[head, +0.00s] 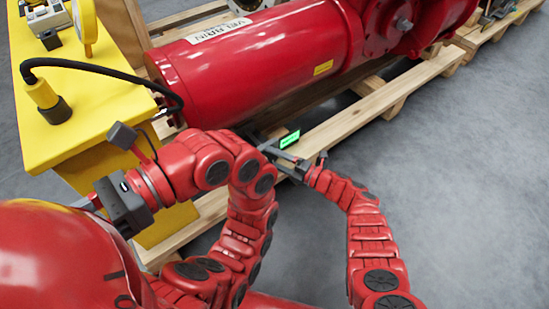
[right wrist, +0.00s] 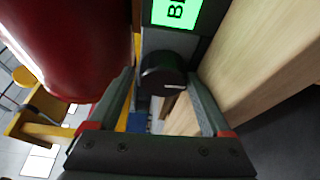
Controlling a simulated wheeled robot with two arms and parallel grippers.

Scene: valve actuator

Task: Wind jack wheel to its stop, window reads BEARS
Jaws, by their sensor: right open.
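The jack wheel appears to be the dark round knob (right wrist: 163,75) with a white mark in the right wrist view. A lit green window (right wrist: 178,10) sits above it; its rotated black text begins with B, and the rest is cut off by the frame. In the head view the window (head: 289,139) glows beside the red cylinder, its text too small to read. My right gripper (head: 272,150) is open at this spot, its fingers (right wrist: 164,92) on either side of the knob; contact cannot be told. My left gripper (head: 92,202) is over the yellow box's side, its jaws unclear.
The large red actuator cylinder (head: 265,62) lies on a wooden pallet (head: 330,133). A yellow box (head: 75,115) with a black hose (head: 110,72) stands at the left, beside my left arm. Grey floor (head: 470,170) at the right is clear.

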